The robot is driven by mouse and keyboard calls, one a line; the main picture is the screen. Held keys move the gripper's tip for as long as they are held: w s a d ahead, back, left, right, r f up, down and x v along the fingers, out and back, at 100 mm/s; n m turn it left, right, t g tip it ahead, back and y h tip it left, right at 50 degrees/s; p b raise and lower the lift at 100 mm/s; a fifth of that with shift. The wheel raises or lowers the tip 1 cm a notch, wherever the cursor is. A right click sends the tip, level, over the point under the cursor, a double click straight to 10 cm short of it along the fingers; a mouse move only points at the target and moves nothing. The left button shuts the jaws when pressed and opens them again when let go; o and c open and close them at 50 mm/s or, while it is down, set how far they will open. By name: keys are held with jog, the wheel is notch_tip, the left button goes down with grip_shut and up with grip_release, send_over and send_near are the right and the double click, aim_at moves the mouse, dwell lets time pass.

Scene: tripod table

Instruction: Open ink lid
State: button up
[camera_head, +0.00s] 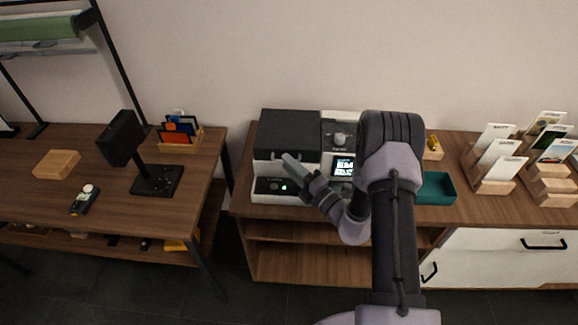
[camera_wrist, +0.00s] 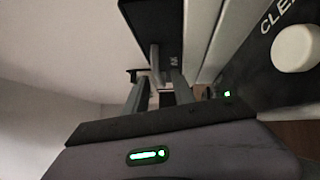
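The ink lid is the dark, flat cover (camera_head: 290,128) on the left of a grey and white machine (camera_head: 262,168). It looks shut in the head view. In the wrist view the dark lid (camera_wrist: 155,22) fills the top middle, with a narrow grey bar like a handle (camera_wrist: 154,56) below it and partly readable lettering beside it. My gripper (camera_head: 287,158) is at the machine's front, just under the lid's front edge. In the wrist view my gripper (camera_wrist: 158,82) has its two fingers apart, near the bar. Whether they touch it cannot be told.
The machine's right part has a knob (camera_head: 341,139) and a lit screen (camera_head: 343,167); a white knob (camera_wrist: 296,48) also shows close in the wrist view. A teal tray (camera_head: 436,188) and card holders (camera_head: 493,186) stand to the right. A desk (camera_head: 110,196) stands left, across a gap.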

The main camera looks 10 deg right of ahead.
jog(key=shift+w+a, duration=0.1)
jog(key=shift+w, duration=0.2)
jog(key=shift+c, duration=0.2)
grip_shut()
dwell(1.1)
